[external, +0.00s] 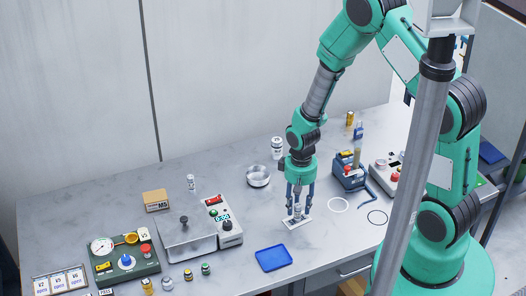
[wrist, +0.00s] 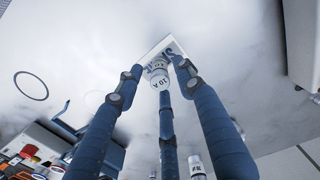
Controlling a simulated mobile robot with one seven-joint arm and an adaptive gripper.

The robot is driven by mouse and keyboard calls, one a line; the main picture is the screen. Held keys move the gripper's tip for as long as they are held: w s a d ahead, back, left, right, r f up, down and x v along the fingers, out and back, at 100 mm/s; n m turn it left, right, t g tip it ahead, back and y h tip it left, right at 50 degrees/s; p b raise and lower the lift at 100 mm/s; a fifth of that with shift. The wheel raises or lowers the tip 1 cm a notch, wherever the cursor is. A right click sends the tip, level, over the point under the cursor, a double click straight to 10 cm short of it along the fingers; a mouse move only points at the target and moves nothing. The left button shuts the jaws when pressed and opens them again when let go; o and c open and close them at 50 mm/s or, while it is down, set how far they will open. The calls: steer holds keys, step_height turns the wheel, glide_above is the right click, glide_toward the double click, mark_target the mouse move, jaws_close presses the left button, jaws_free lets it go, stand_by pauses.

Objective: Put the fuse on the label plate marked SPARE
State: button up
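The fuse (wrist: 160,77), a small pale cylinder marked 10 A, stands upright on a white label plate (wrist: 150,54) in the wrist view. The plate has dark lettering, partly covered by the fuse, so I cannot read the whole word. In the external view the plate (external: 289,225) lies on the bench with the fuse (external: 297,212) on it. My gripper (external: 299,212) points down with its three blue fingers spread around the fuse. In the wrist view the fingertips (wrist: 159,70) appear slightly apart from the fuse, so the gripper looks open.
A blue tray (external: 273,258) lies in front. A grey unit (external: 225,220) with buttons and a round metal dish (external: 258,176) stand left. A white ring (external: 338,204), a black ring (external: 377,217) and a blue device (external: 349,178) are right. Bare bench surrounds the plate.

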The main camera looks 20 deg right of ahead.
step_height(320, 180, up, 12)
steer(key=shift+f, duration=0.25)
stand_by(0.3)
stand_by(0.7)
step_height(320, 180, up, 11)
steer(key=t, duration=0.1)
glide_above(298, 205)
steer(key=d, duration=0.3)
steer(key=s+d+r+m+t, duration=0.1)
steer(key=s+d+r, duration=0.1)
steer(key=r, duration=0.3)
steer(key=s+d+r+t, duration=0.1)
steer(key=s+d+r, duration=0.15)
steer(key=r, duration=0.35)
steer(key=s+d+r+t, duration=0.1)
steer(key=s+d+r, duration=0.2)
steer(key=s+r, duration=0.4)
steer(key=s+d+r+m+t, duration=0.1)
steer(key=s+d+r, duration=0.3)
steer(key=s+r, duration=0.2)
steer(key=shift+s+r+t, duration=0.3)
steer(key=shift+s+r, duration=0.05)
steer(key=shift+r, duration=0.2)
